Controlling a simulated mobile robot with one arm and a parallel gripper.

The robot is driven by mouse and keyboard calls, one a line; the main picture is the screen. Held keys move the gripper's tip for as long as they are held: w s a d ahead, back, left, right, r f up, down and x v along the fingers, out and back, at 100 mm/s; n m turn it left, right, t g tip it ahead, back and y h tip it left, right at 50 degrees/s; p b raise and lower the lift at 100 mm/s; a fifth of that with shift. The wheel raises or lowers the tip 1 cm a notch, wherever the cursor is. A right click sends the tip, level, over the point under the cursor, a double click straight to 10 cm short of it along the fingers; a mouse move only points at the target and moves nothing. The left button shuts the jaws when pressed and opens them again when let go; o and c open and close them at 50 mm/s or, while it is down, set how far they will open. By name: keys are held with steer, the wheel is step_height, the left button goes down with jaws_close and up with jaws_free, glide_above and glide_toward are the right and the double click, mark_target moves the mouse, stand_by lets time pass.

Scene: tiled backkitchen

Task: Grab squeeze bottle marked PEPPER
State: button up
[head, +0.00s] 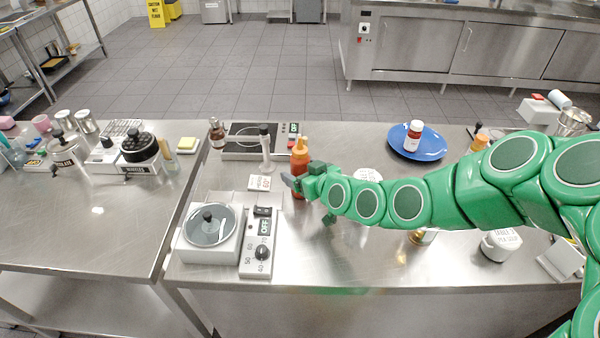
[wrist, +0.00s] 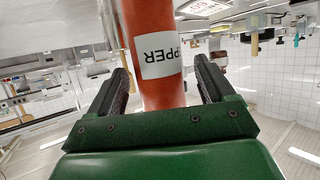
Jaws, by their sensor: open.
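The squeeze bottle (head: 299,158) is red with an orange nozzle and stands upright on the steel table in the head view. In the wrist view the red bottle (wrist: 150,22) has a white label whose upside-down letters read "PPER"; the rest is out of sight. My gripper (head: 295,181) is at the lower part of the bottle in the head view. In the wrist view my open gripper (wrist: 166,80) has one dark finger on each side of the bottle, with a gap visible at both sides.
A hotplate (head: 254,141) stands behind the bottle. A cooker with a glass-lidded pan (head: 210,226) is at the front left. A blue plate (head: 432,153) carries a small bottle with a white cap (head: 414,134). The table's front strip (head: 340,268) is clear.

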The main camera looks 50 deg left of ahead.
steer(key=shift+w+a+f, duration=0.15)
steer(key=shift+a+f, duration=0.1)
steer(key=shift+a, duration=0.4)
steer(key=c, duration=1.2)
